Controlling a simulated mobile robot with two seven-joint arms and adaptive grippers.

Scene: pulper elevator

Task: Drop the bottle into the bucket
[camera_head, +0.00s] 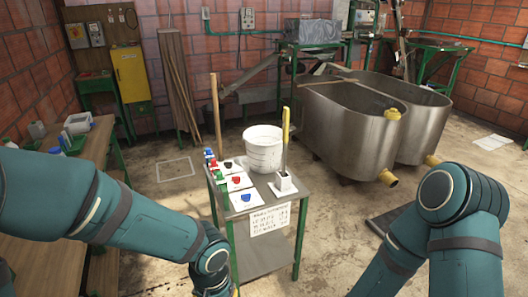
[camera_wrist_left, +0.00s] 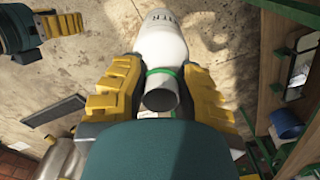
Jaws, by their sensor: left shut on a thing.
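A white bottle (camera_wrist_left: 163,42) with dark lettering and a green band is held between the yellow fingers of my left gripper (camera_wrist_left: 158,72). The white bucket (camera_head: 263,152) stands upright on a small green-legged table in the head view. Its inside is mostly hidden. The left gripper is largely below the head view's edge, apart from the bucket. My right gripper (camera_wrist_left: 58,26) shows at the upper left of the left wrist view; its opening is unclear.
The small table (camera_head: 262,262) also carries colored items on white cards (camera_head: 240,182) and a yellow-handled tool (camera_head: 285,125) in a white holder. A wooden bench (camera_head: 95,150) stands at left. Large metal tanks (camera_head: 350,125) stand at right.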

